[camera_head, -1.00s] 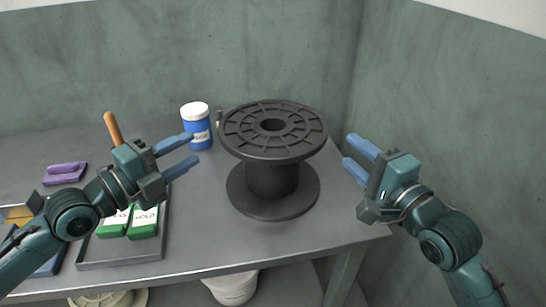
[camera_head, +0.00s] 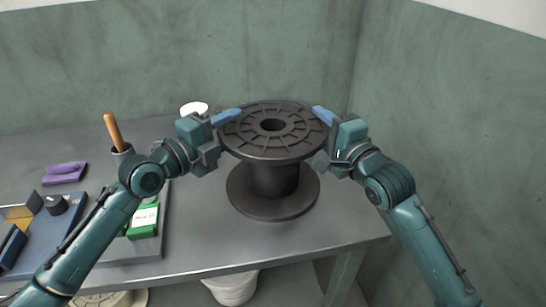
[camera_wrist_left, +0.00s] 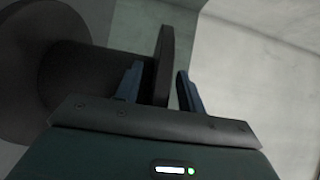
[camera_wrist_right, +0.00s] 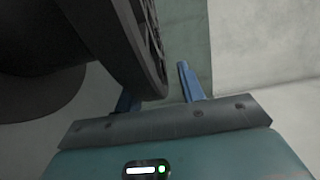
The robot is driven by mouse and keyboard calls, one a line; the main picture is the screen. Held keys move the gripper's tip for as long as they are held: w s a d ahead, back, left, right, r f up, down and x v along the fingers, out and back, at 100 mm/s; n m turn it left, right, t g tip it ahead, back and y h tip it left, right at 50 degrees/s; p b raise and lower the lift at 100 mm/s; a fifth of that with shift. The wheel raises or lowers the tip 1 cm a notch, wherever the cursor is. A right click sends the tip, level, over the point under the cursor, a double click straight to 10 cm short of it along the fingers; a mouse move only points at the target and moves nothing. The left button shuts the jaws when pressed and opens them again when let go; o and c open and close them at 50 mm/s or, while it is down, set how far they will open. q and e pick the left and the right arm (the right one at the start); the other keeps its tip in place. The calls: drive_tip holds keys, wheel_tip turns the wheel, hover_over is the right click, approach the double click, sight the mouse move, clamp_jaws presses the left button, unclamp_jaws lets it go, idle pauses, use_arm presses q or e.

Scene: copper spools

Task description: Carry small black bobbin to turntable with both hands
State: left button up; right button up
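The small black bobbin (camera_head: 272,180) stands upright on the grey table, with a wide ribbed top flange, a narrower core and a bottom flange. My left gripper (camera_head: 228,126) is at the left edge of the top flange. In the left wrist view the flange rim (camera_wrist_left: 166,62) lies between its open fingers. My right gripper (camera_head: 324,128) is at the right edge of the same flange. In the right wrist view the rim (camera_wrist_right: 150,70) lies between its open fingers, with a gap to the outer finger. The lower fingers are hidden in the head view. I see no turntable.
A white-lidded jar (camera_head: 194,108) is mostly hidden behind my left gripper. A grey tray (camera_head: 125,252) with green boxes, a wooden handle (camera_head: 113,130), a purple item (camera_head: 64,173) and a black knob (camera_head: 56,204) are at left. Walls stand behind and right.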

use_arm(q)
clamp_jaws()
use_arm(e)
clamp_jaws()
use_arm(q)
drive_tip(key=shift+r, duration=0.1)
